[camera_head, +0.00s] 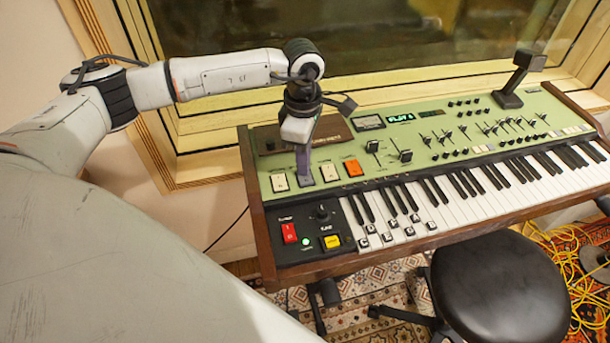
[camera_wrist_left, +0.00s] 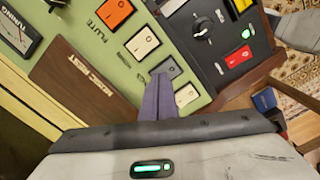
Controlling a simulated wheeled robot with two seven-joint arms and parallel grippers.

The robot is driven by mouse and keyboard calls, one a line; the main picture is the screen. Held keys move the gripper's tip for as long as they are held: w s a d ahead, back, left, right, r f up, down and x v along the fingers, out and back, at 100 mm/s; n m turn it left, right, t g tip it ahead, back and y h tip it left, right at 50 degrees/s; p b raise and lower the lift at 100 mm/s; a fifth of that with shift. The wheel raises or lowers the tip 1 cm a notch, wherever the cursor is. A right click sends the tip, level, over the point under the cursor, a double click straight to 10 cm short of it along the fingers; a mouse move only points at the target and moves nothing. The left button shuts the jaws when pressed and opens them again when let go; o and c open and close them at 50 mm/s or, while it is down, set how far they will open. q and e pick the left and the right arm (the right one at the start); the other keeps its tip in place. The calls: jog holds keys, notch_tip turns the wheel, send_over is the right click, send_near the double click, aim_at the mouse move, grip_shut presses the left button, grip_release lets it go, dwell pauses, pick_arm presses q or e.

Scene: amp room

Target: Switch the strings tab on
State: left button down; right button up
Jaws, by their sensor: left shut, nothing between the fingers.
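A row of rocker tabs sits at the left end of the green keyboard panel: a white tab (camera_head: 279,182) at the left, a grey one (camera_head: 306,181), another white one (camera_head: 328,172) and an orange one (camera_head: 353,167). In the left wrist view the grey tab (camera_wrist_left: 169,69) lies between two white tabs (camera_wrist_left: 142,44). I cannot read which tab is strings. My left gripper (camera_head: 304,174) points down at the grey tab and partly hides it. Its purple fingers (camera_wrist_left: 160,80) are shut and empty, with tips at or just over that tab; contact is unclear.
Below the tabs are a red switch (camera_head: 289,232), a lit green lamp (camera_head: 305,241), a yellow button (camera_head: 332,241) and a knob (camera_head: 322,212). Sliders (camera_head: 404,156) stand to the right. A black stool (camera_head: 500,285) is in front. A wooden window frame is behind.

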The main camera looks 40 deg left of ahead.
pick_arm(q)
notch_tip(320, 180, up, 7)
jog(key=p, duration=0.4)
jog(key=shift+p, duration=0.3)
jog(key=shift+f, duration=0.1)
dwell(0.5)
